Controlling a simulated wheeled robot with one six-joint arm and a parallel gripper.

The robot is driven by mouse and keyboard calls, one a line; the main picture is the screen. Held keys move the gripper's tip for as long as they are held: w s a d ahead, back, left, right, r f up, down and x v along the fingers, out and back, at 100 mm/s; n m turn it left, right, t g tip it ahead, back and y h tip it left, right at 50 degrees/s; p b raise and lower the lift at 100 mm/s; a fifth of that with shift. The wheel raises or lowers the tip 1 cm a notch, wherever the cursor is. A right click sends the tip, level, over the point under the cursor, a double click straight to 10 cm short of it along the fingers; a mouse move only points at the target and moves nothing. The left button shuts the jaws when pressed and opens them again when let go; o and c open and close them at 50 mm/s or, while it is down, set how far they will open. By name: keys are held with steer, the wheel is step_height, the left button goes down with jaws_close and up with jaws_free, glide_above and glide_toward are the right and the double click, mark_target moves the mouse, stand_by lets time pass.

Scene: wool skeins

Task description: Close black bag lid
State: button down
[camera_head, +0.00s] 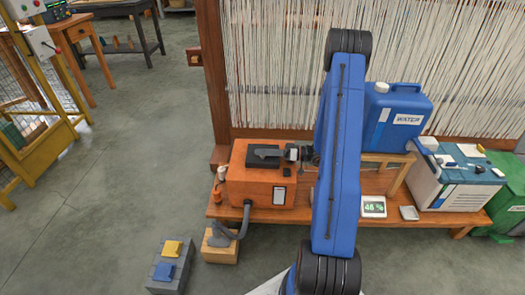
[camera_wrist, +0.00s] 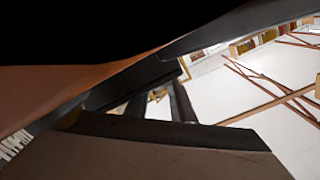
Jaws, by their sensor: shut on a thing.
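An orange box (camera_head: 268,178) stands on the low wooden bench, with a flat black lid-like piece (camera_head: 264,156) on its top. I see no separate black bag. My gripper (camera_head: 302,153) shows only in part at the right end of this black piece, since my blue arm hides most of it. In the wrist view, dark finger-like bars (camera_wrist: 181,100) meet black edges close to the camera, beside brown surfaces. My gripper is shut on a dark part, which looks like the black lid, but the contact is hard to make out.
Threads hang behind.

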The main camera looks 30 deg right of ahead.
mark_target(278, 159)
steer(key=shift+s+a+f, duration=0.35)
steer(key=shift+s+f, duration=0.05)
steer(key=c, duration=1.5)
jaws_free()
steer(key=shift+s, duration=0.1)
steer(key=v, duration=0.7)
steer(key=shift+d+r, duration=0.1)
steer(key=shift+r, duration=0.05)
steer(key=shift+s+d+r, duration=0.1)
steer(key=shift+s+d, duration=0.05)
steer(key=shift+d, duration=0.3)
steer(key=shift+d, duration=0.15)
